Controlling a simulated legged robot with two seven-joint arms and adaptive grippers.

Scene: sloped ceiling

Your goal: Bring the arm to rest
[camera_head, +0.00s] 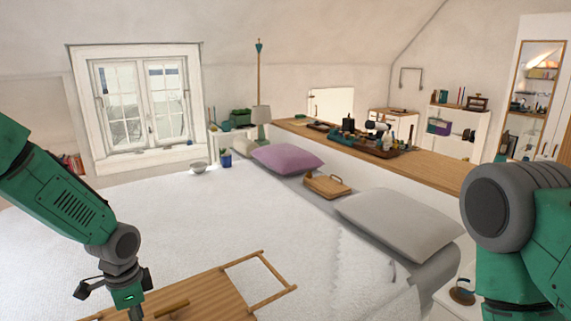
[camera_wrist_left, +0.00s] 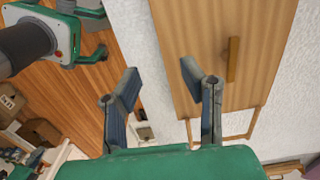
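My left gripper (camera_head: 114,287) hangs from my green and grey left arm at the lower left of the head view. Its two fingers are spread apart, and in the left wrist view the gripper (camera_wrist_left: 160,76) is open with nothing between the fingertips. A wooden panel (camera_head: 215,297) with a bar-shaped handle (camera_head: 172,308) and a leg frame lies on the white bed, close to the gripper in the picture. The panel (camera_wrist_left: 190,25) also shows beside the right finger in the wrist view; contact cannot be told. My right arm stands at the right edge; its gripper is out of view.
The white bed (camera_head: 150,225) fills the middle. Purple (camera_head: 287,157) and grey (camera_head: 398,222) pillows and a small wooden tray (camera_head: 327,187) lie along its far side. A long wooden shelf (camera_head: 435,166) holds several items. The wooden floor (camera_wrist_left: 75,85) shows in the wrist view.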

